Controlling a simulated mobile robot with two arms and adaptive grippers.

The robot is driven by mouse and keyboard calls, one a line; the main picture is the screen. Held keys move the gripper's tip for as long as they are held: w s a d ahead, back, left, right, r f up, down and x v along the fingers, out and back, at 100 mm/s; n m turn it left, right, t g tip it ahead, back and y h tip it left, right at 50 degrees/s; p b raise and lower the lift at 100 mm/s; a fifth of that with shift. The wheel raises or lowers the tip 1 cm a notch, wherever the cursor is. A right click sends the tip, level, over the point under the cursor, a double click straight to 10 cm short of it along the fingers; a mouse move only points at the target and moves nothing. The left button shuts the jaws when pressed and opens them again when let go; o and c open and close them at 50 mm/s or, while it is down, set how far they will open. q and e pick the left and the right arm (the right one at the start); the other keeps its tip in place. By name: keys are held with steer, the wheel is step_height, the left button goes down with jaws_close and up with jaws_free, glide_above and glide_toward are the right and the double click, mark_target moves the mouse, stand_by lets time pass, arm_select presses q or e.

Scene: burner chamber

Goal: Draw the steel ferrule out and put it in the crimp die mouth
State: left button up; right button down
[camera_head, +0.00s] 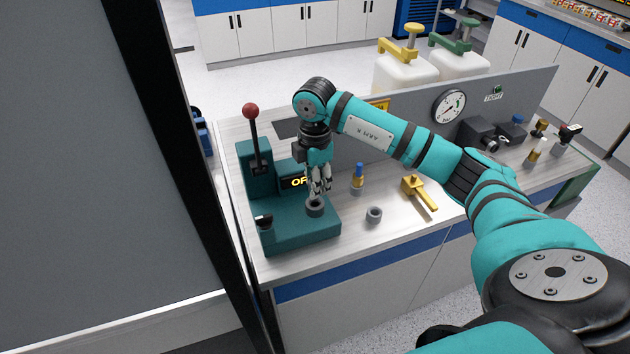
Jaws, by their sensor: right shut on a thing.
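The teal crimp press (290,235) stands at the left end of the bench. A short grey ring with a dark opening, which looks like the crimp die mouth (314,208), sits on its base. My right gripper (319,191) points down directly over this ring, fingertips at or just above its rim. It is shut on a small grey piece, apparently the steel ferrule, mostly hidden by the fingers. I cannot tell whether the piece has entered the opening. A separate grey ring-shaped holder (373,214) stands on the bench to the right with its opening empty. My left gripper is not in view.
A red-knobbed lever (251,112) rises at the press's back left. A blue-topped brass piece (358,178) stands behind the empty holder. A yellow valve handle (418,190) lies to the right. A grey panel with a gauge (449,105) borders the back.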

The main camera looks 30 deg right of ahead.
steer(key=shift+f+b, duration=1.15)
steer(key=shift+f, duration=0.7)
steer(key=c, duration=0.9)
jaws_free()
steer(key=shift+c, duration=0.2)
steer(key=shift+r, duration=0.3)
step_height(320, 180, up, 12)
steer(key=shift+f, duration=0.25)
